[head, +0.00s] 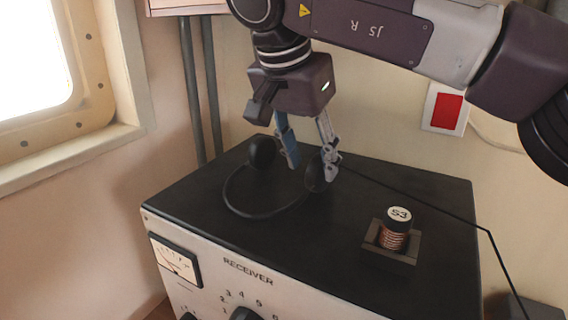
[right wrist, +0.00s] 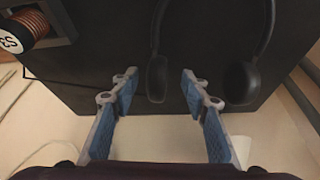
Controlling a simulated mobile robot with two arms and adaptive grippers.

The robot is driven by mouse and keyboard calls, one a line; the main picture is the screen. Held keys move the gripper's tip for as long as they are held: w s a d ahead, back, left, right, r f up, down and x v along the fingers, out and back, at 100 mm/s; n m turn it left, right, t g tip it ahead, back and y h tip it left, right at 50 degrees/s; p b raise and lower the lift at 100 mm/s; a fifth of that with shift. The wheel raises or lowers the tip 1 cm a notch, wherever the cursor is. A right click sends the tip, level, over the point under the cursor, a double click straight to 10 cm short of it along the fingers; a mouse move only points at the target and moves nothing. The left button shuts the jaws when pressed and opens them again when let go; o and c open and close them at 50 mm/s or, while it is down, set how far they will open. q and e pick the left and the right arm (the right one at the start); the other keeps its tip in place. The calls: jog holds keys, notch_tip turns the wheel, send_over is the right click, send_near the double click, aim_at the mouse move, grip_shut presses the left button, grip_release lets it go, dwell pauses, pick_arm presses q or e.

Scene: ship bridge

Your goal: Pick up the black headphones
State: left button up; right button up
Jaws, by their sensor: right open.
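The black headphones (head: 236,205) lie on the dark top of the receiver, with the headband curving toward the front left. One ear cup (head: 262,151) is at the back left, the other (head: 317,176) to its right. My right gripper (head: 310,170) points down from above and is open, its fingers on either side of the right-hand ear cup. In the right wrist view, that ear cup (right wrist: 157,80) shows between the two spread fingers; the other cup (right wrist: 238,84) is outside them on the right. I cannot tell whether the fingers touch it. My left gripper is not in view.
The receiver (head: 205,255) has a cream front with a dial. A thin black line runs rightward over the top. A window (head: 40,70) is at left.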

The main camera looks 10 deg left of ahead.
jog(key=x, duration=0.1)
jog(key=p+x, duration=0.1)
jog(key=x, duration=0.1)
jog(key=shift+d+f, duration=0.1)
jog(key=shift+d, duration=0.3)
jog(key=shift+w+f, duration=0.1)
jog(key=shift+f, duration=0.05)
jog(key=shift+a, duration=0.1)
jog(key=c, duration=0.9)
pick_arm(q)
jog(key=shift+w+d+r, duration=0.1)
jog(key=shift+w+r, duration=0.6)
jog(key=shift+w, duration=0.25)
pick_arm(e)
jog(key=shift+c, duration=0.7)
